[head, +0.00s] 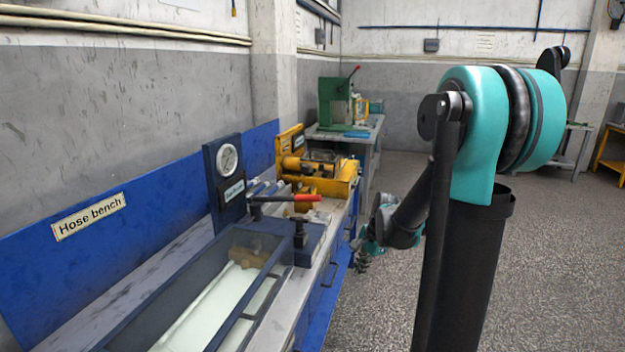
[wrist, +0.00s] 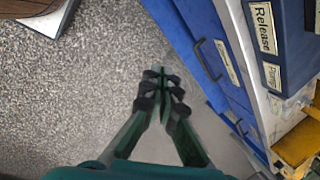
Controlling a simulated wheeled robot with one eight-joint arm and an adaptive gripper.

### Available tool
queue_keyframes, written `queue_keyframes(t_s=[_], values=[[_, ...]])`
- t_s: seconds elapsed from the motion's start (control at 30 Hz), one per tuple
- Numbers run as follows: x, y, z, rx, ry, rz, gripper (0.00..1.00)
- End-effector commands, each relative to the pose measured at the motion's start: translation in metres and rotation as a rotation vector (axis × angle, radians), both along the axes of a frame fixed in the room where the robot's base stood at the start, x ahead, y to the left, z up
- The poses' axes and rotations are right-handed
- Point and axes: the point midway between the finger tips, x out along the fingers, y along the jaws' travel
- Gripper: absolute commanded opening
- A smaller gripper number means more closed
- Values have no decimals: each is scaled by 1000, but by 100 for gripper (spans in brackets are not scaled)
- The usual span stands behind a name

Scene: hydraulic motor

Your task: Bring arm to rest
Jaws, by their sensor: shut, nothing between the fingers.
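My arm, teal and black, stands at the right of the head view, with its lower part reaching down beside the bench. My gripper (head: 364,262) hangs low next to the blue bench front in the head view, small and partly dark. In the wrist view my gripper (wrist: 162,92) has its fingers together and holds nothing. It hangs over the speckled floor (wrist: 75,90), apart from the blue drawers at its right.
The hose bench (head: 330,226) runs along the left, with a gauge panel (head: 224,180), a red-handled lever (head: 290,198), a clear-lidded box (head: 200,300) and a yellow machine (head: 335,182). A green machine (head: 334,104) stands behind. The floor (head: 570,270) at right is clear.

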Motion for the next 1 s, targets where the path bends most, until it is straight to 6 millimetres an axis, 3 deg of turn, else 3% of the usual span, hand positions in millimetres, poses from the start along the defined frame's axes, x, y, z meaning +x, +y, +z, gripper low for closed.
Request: queue_keyframes(t_s=[0.03,0.2,0.5,0.7,1.0], values=[[-19,-2,2,-35,-28,78,0],[-75,-12,2,-173,-126,379,0],[-163,-29,-15,-417,-239,877,0],[-190,-36,-25,-506,-263,1055,0],[-193,-37,-27,-523,-267,1088,0]])
